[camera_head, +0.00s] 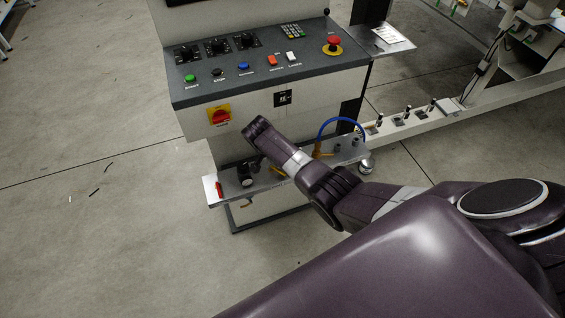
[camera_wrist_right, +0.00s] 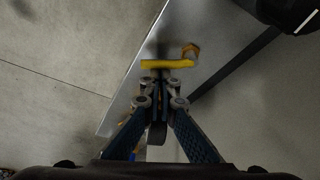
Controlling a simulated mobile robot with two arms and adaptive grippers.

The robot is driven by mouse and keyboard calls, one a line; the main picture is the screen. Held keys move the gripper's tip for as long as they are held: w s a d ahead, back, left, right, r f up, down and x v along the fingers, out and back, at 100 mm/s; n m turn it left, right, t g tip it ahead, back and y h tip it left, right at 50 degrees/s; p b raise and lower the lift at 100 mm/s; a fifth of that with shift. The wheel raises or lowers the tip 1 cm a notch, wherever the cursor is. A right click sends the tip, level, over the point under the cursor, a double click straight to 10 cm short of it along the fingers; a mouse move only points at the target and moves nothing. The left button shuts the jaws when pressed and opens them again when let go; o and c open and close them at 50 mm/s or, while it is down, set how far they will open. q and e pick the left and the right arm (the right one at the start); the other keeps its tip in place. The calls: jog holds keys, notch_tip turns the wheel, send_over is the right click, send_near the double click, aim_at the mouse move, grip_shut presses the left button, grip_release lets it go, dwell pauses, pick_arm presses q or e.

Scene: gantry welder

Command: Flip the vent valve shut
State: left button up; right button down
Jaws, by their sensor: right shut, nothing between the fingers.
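In the right wrist view a yellow valve lever (camera_wrist_right: 168,64) lies crosswise just beyond my fingertips, with a brass-coloured fitting (camera_wrist_right: 191,51) by its right end. No label shows that names it the vent valve. My right gripper (camera_wrist_right: 157,82) is shut and empty, its tips close to the lever; whether they touch it I cannot tell. A bit of yellow (camera_head: 277,171) shows beside the wrist. My left gripper is not in view.
The control console (camera_head: 270,62) with buttons and a red emergency stop (camera_head: 333,42) stands above the shelf. A red rotary switch (camera_head: 219,115) is on its front. A red handle (camera_head: 219,189) sits at the shelf's left end. A blue hose (camera_head: 341,120) arches at the right.

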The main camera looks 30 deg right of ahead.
jog(key=m, duration=0.1)
jog(key=a+m+g+b, duration=0.1)
jog(key=m, duration=0.1)
jog(key=m+b, duration=0.1)
jog(key=shift+s+a+m+g, duration=0.25)
jog(key=shift+a+m+g, duration=0.05)
jog(key=shift+a, duration=0.05)
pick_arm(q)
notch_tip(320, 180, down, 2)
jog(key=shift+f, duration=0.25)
pick_arm(e)
jog(key=shift+a, duration=0.1)
jog(key=shift+s+a, duration=0.1)
jog(key=shift+a, duration=0.05)
